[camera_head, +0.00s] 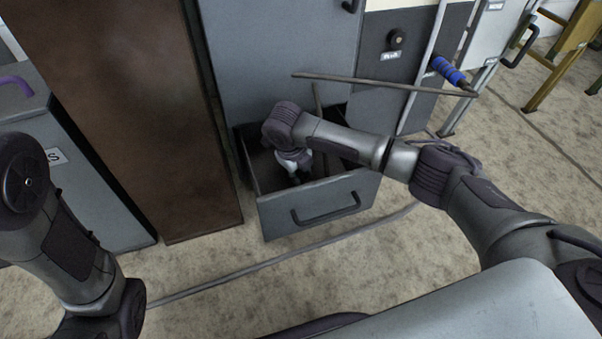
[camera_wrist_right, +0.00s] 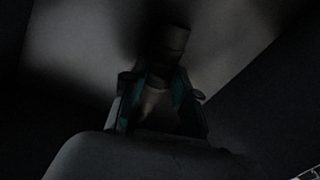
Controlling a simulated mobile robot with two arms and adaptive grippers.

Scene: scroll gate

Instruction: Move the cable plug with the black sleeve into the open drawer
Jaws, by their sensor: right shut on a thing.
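The open drawer (camera_head: 318,210) is pulled out at the bottom of a grey cabinet and has a dark handle on its front. My right gripper (camera_head: 300,176) reaches down inside it, partly hidden by my wrist. In the dark right wrist view my right gripper (camera_wrist_right: 158,105) is shut on the cable plug, whose dark sleeve (camera_wrist_right: 166,45) shows beyond the fingers. A pale part shows between the fingers. Whether the plug touches the drawer floor cannot be told. My left arm is at the left edge of the head view; its gripper is out of view.
A grey cabinet (camera_head: 278,45) stands behind the drawer. A brown panel (camera_head: 135,110) stands close on its left. A thin grey bar or cable (camera_head: 375,83) crosses above the drawer towards a blue grip (camera_head: 448,70). Another thin grey strip (camera_head: 285,258) runs across the floor in front.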

